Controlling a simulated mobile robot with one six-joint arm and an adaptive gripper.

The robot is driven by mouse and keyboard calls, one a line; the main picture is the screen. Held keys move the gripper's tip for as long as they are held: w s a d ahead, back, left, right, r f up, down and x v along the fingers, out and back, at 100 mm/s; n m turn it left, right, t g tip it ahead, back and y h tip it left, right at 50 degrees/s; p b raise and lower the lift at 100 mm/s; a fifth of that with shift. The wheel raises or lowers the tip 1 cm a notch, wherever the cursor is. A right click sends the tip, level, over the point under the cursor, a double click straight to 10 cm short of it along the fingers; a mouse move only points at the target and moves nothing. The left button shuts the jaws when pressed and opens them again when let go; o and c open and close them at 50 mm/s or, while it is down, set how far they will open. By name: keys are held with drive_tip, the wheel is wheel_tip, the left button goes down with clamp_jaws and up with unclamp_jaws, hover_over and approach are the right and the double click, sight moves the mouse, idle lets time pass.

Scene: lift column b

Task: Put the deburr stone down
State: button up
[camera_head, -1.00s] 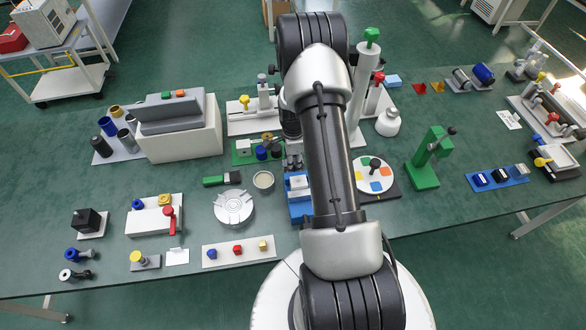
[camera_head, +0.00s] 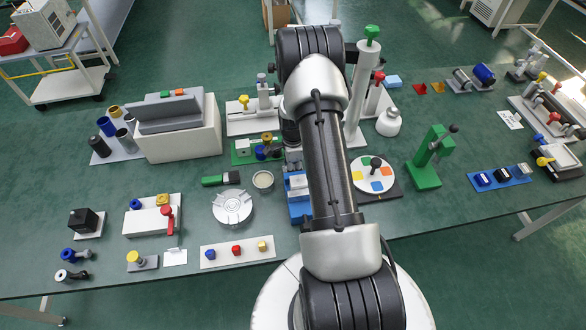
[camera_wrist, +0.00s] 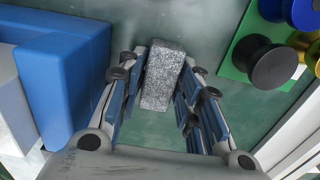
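The deburr stone (camera_wrist: 163,78) is a speckled grey bar in the middle of the wrist view. My gripper (camera_wrist: 165,62) has its blue-padded fingers along both sides of the stone, closed on it near the fingertips. The stone sits slightly tilted in the picture, over the green surface; whether its underside touches that surface cannot be told. In the head view my arm covers much of the gripper, and the stone cannot be made out there.
A blue block (camera_wrist: 75,75) stands close on the left in the wrist view. A green board (camera_wrist: 243,45) with dark, blue and yellow spools is at upper right. In the head view a round tin (camera_head: 263,180) and a grey disc (camera_head: 232,207) lie left of my arm.

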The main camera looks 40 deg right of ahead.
drive_tip(key=shift+o, duration=1.4)
drive_tip(key=shift+s+a+f, duration=0.15)
drive_tip(key=shift+s+f, duration=0.05)
drive_tip(key=shift+f, duration=0.4)
drive_tip(key=shift+r, duration=0.1)
drive_tip(key=shift+r+p, duration=0.3)
drive_tip(key=shift+p, duration=0.1)
drive_tip(key=w+a+r+n+p, duration=0.1)
drive_tip(key=a+r+n+p, duration=0.1)
drive_tip(key=r, duration=0.9)
drive_tip(key=w+a+r+n+p, duration=0.1)
drive_tip(key=a+r+n, duration=0.1)
drive_tip(key=r, duration=1)
drive_tip(key=s+a+r+n+t, duration=0.1)
drive_tip(key=s+a+r+n, duration=0.15)
drive_tip(key=a+r, duration=0.3)
drive_tip(key=s+a+r+n+t, duration=0.1)
drive_tip(key=a+r+n, duration=0.3)
drive_tip(key=r, duration=0.3)
drive_tip(key=s+a+r+n+t, duration=0.1)
drive_tip(key=s+a+r+n, duration=0.3)
drive_tip(key=s, duration=0.5)
drive_tip(key=s+a+r+n+t, duration=0.1)
drive_tip(key=s+a+r+n, duration=0.4)
drive_tip(key=s+a+n, duration=0.4)
drive_tip(key=shift+s+r+n, duration=0.2)
drive_tip(key=shift+n, duration=0.25)
